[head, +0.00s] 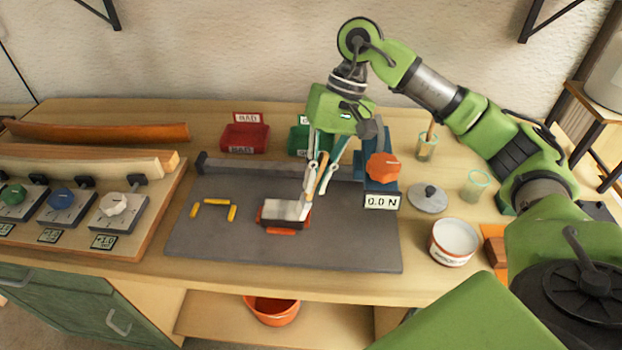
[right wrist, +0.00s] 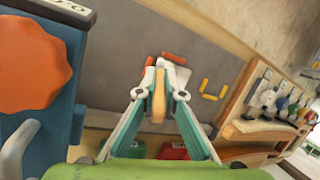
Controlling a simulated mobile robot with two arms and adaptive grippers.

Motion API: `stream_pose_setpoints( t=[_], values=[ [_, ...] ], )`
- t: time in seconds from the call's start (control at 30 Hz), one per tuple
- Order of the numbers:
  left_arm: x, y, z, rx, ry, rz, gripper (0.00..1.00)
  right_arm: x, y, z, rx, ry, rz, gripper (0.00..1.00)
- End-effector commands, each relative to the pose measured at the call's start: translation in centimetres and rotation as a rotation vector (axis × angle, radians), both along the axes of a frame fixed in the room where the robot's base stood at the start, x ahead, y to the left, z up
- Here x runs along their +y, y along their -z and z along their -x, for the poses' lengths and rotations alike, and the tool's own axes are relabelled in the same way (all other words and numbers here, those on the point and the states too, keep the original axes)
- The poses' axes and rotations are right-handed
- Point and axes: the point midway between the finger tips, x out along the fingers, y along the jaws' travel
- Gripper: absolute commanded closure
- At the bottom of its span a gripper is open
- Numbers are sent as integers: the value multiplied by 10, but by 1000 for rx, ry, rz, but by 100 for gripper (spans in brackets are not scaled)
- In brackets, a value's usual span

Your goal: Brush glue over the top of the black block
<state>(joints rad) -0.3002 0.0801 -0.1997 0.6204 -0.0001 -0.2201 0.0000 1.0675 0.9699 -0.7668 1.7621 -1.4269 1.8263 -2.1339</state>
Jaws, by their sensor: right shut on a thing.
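The black block (head: 285,224) lies on the grey mat (head: 340,245), held among orange pieces. Its top looks mostly whitish and its front side is dark. My right gripper (head: 313,188) is shut on the tan handle of a brush (head: 323,174), just above the right end of the block. The brush's pale tip (head: 303,208) is at the block's top; I cannot tell whether it touches. In the right wrist view the brush handle (right wrist: 158,100) stands between the fingers, in front of the whitish block top (right wrist: 176,76). My left gripper is not in view.
A white tub (head: 453,243) and a grey lid (head: 428,198) stand right of the mat. A blue device (head: 381,186) with an orange knob reads 0.0 N. Yellow sticks (head: 216,202) lie on the mat's left. Red (head: 245,138) and green bins stand behind.

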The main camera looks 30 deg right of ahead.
Motion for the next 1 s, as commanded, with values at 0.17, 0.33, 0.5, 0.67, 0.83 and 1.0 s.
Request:
stream_pose_setpoints(
  t=[0.17, 0.33, 0.5, 0.67, 0.83, 1.0],
  values=[
    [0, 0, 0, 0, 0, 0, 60, 10, 0, -13, 0, -1, -1, 100],
    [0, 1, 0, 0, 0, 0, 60, 19, -1, -25, -2, 0, -2, 100],
    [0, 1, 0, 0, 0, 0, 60, 24, -2, -32, -1, -1, 0, 100],
    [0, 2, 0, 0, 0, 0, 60, 27, -2, -36, -1, 0, -1, 100],
    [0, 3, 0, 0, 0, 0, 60, 37, -1, -48, -2, -1, -2, 100],
    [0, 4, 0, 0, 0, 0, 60, 45, -1, -59, -1, -1, -2, 100]
  ],
)
